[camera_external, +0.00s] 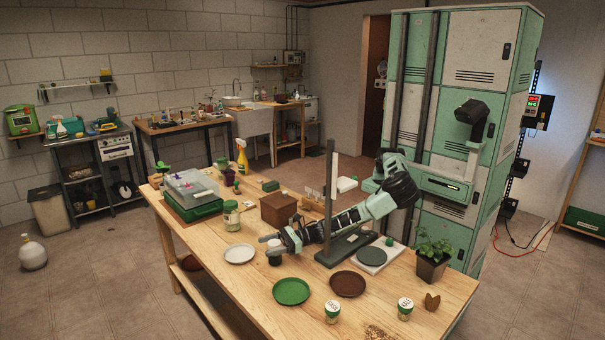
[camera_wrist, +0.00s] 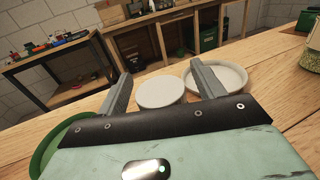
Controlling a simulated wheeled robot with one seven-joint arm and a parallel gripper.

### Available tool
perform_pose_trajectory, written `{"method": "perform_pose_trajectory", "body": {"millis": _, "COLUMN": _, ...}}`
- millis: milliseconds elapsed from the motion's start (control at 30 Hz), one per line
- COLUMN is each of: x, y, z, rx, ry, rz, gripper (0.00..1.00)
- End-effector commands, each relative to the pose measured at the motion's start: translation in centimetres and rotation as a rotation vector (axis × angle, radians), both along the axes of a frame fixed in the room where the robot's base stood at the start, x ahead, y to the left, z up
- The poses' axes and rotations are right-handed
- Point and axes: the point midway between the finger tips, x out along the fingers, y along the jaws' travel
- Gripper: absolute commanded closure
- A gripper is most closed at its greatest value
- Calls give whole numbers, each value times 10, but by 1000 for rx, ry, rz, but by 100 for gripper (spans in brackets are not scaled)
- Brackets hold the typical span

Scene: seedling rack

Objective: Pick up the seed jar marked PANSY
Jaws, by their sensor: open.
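My gripper (camera_external: 266,243) is open, low over the table's left-middle part. In the wrist view its two fingers (camera_wrist: 162,74) stand apart with a plain white round lid (camera_wrist: 160,92) between them. This appears to be the small jar (camera_external: 274,257) partly hidden by the gripper in the external view; no label on it shows. Two small jars with pale bodies and green bands, a left one (camera_external: 332,312) and a right one (camera_external: 405,309), stand at the near edge. Their markings are too small to read, so I cannot tell which jar is PANSY.
A white saucer (camera_external: 239,253) lies beside the gripper, also in the wrist view (camera_wrist: 232,76). A green saucer (camera_external: 291,291) and a brown saucer (camera_external: 348,283) lie nearer. A larger jar (camera_external: 231,216), a brown box (camera_external: 278,209) and a dark post stand (camera_external: 330,205) are behind.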

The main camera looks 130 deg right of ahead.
Motion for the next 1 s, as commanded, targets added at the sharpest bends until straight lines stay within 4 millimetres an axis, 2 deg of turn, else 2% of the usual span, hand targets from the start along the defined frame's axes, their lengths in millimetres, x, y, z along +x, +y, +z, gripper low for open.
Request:
{"method": "perform_pose_trajectory", "body": {"millis": 133, "x": 0, "y": 0, "z": -1, "rx": 0, "ry": 1, "rz": 0, "gripper": 32}}
{"method": "perform_pose_trajectory", "body": {"millis": 167, "x": 0, "y": 0, "z": -1, "rx": 0, "ry": 1, "rz": 0, "gripper": 35}}
{"method": "perform_pose_trajectory", "body": {"millis": 333, "x": 0, "y": 0, "z": -1, "rx": 0, "ry": 1, "rz": 0, "gripper": 82}}
{"method": "perform_pose_trajectory", "body": {"millis": 367, "x": 0, "y": 0, "z": -1, "rx": 0, "ry": 1, "rz": 0, "gripper": 84}}
{"method": "perform_pose_trajectory", "body": {"millis": 767, "x": 0, "y": 0, "z": 6, "rx": 1, "ry": -1, "rz": -1, "gripper": 84}}
{"method": "perform_pose_trajectory", "body": {"millis": 1000, "x": 0, "y": 1, "z": 34, "rx": 0, "ry": -3, "rz": 0, "gripper": 84}}
